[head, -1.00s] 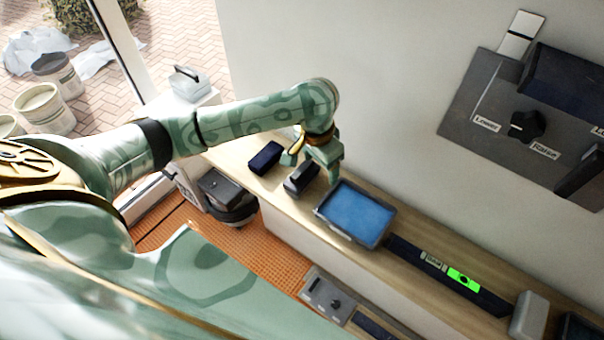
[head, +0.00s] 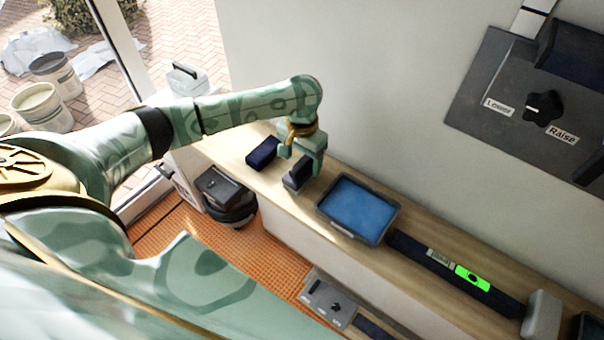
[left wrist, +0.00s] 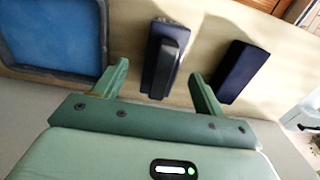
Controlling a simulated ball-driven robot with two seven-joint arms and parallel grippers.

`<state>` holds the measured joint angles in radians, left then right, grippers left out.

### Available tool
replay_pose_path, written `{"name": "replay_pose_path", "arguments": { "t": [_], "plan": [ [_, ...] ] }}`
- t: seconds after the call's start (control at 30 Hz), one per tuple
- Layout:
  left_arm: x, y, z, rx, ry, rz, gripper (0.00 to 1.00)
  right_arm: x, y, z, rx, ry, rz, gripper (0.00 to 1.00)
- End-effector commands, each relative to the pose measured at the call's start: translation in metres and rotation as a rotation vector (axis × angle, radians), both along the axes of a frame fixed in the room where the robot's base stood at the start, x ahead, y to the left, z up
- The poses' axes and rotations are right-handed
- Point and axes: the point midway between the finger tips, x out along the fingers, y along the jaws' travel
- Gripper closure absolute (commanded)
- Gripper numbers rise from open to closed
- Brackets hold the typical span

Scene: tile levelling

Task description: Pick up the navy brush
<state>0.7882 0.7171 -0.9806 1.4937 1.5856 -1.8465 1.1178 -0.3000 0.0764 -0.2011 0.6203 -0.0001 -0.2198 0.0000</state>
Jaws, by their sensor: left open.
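A dark navy block with a raised dark grip, which looks like the navy brush (head: 294,180), lies on the wooden ledge, left of the blue tray. In the left wrist view the brush (left wrist: 160,50) shows between the two fingers. My left gripper (head: 302,162) is open, its fingers on either side of the brush and partly hiding it in the head view. I cannot tell how far above the ledge the fingertips are, and I see no contact. A second navy block (head: 262,151) lies left of it; this block also shows in the left wrist view (left wrist: 240,70). My right gripper is not in view.
A blue-filled tray (head: 357,209) lies right of the brush on the ledge (head: 240,150). Beyond it are a dark level (head: 440,268) with a green window and a grey block (head: 541,314). The wall panel (head: 490,85) has a knob marked Lower and Raise.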

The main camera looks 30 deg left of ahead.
Motion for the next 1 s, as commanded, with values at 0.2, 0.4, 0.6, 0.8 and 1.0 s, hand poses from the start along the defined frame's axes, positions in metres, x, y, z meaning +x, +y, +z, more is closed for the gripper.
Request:
{"name": "replay_pose_path", "arguments": {
  "t": [0.2,0.4,0.6,0.8,1.0],
  "plan": [
    [0.003,0.003,-0.040,0.000,0.003,0.000,0.29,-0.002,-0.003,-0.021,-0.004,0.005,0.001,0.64],
    [0.003,0.003,-0.046,0.002,0.001,-0.001,0.29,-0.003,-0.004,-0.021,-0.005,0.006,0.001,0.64],
    [0.003,0.003,-0.045,0.002,0.000,-0.001,0.62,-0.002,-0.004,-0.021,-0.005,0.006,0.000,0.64],
    [0.003,0.003,-0.045,0.002,0.000,-0.001,0.81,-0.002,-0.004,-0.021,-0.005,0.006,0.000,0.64],
    [0.003,0.003,-0.042,0.002,0.000,-0.001,0.81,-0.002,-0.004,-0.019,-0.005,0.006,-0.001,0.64]
  ]
}}
